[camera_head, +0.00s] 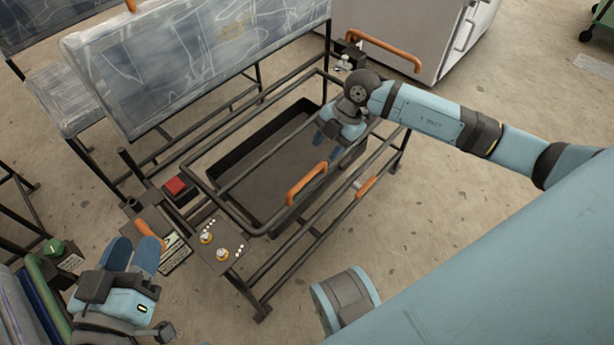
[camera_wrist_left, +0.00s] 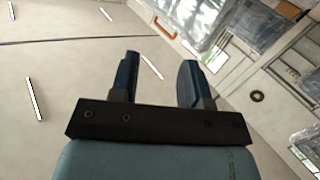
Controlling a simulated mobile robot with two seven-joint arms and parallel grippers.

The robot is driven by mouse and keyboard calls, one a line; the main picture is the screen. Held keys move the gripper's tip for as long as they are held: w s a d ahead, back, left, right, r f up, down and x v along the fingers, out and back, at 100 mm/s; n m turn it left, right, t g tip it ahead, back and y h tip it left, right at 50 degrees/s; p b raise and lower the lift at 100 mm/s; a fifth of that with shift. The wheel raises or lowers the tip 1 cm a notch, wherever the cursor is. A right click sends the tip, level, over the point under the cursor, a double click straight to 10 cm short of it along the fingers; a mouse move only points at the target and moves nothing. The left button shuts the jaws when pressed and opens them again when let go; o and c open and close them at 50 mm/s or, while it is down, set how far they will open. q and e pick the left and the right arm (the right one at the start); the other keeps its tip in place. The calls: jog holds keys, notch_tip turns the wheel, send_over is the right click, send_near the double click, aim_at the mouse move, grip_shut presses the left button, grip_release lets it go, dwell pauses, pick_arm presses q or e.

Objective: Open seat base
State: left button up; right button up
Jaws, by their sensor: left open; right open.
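The seat unit is a dark metal tube frame (camera_head: 285,255) with a worn grey-blue padded panel (camera_head: 200,60) upright along its back. A dark open-topped tray (camera_head: 262,165) sits inside the frame. An orange handle (camera_head: 307,184) is on the front tube above the tray's near side. Which part is the seat base, I cannot tell for certain. My right gripper (camera_head: 328,143) is over the tray's right part, open, beyond the orange handle. My left gripper (camera_head: 133,254) is open and empty at the lower left, beside the frame's left end; it also shows in the left wrist view (camera_wrist_left: 160,80).
A red button box (camera_head: 176,187) and a small control panel (camera_head: 215,245) are at the frame's left end. A second orange handle (camera_head: 366,186) is on the lower front rail. A white cabinet (camera_head: 415,35) stands behind.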

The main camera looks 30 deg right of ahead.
aim_at(308, 176)
jog(key=b+x, duration=0.4)
jog(key=x, duration=0.5)
jog(key=shift+a+f, duration=0.15)
jog(key=shift+f, duration=0.25)
pick_arm(q)
jog(key=w+m, duration=0.1)
jog(key=w+a+m+t, duration=0.1)
jog(key=shift+w+a+f+m+t, duration=0.1)
jog(key=shift+w+a+m+t, duration=0.05)
jog(key=shift+m+t, duration=0.2)
pick_arm(e)
jog(key=shift+a+f, duration=0.2)
jog(key=shift+f, duration=0.1)
pick_arm(q)
jog(key=shift+h, duration=0.4)
pick_arm(e)
grip_shut()
